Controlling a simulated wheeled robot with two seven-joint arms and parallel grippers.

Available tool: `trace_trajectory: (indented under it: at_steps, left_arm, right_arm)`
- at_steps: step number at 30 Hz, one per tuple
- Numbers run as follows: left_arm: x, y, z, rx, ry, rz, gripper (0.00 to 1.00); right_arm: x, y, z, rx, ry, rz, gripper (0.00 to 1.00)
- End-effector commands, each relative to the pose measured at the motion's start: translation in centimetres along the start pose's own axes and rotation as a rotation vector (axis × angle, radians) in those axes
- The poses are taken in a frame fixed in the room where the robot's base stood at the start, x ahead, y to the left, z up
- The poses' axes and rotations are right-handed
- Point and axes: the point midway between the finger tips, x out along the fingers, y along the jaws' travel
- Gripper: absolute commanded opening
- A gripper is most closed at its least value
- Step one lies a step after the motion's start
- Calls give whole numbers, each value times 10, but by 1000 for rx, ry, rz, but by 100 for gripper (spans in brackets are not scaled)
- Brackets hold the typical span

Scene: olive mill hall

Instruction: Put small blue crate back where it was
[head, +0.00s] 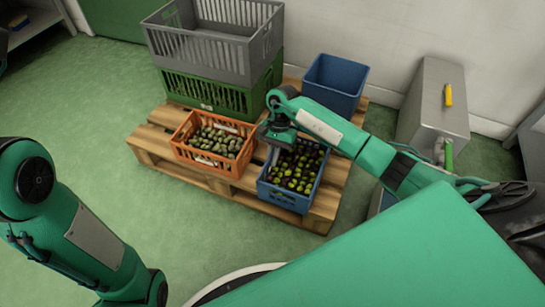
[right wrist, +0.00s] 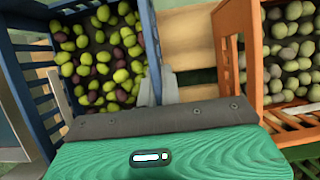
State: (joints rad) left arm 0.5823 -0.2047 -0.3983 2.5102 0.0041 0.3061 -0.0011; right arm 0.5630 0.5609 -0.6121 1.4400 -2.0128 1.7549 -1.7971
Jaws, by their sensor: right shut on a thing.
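The small blue crate (head: 284,199) is full of green and dark olives and is at the front right of the wooden pallet (head: 207,183). I cannot tell whether it rests on the boards or hangs just above them. My right gripper (head: 272,140) is shut on the crate's left wall, near its back corner. In the right wrist view the jaws (right wrist: 157,86) are at the wall of the blue crate (right wrist: 24,88), and the olives show inside it. Only links of my left arm show at the lower left; its gripper is out of view.
An orange crate (head: 187,163) of green olives stands close left of the blue crate. Behind are a grey crate (head: 215,57) on a green crate (head: 222,96) and an empty blue bin (head: 334,83). A grey cabinet (head: 433,100) stands right. Floor at left is clear.

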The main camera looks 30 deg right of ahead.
Motion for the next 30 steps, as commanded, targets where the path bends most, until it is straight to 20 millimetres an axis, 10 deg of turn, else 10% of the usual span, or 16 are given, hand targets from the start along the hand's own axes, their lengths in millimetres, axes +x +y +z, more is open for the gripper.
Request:
trace_trajectory:
  at_steps: [6,17,30]
  left_arm:
    - [-2,0,0,0,-1,0,0]
    - [2,0,1,1,-2,4,0]
    - [30,-8,17,6,-27,16,0]
  right_arm:
    - [2,0,-1,0,0,0,27]
    - [-3,0,2,0,-1,0,27]
    - [-88,0,2,1,3,0,27]
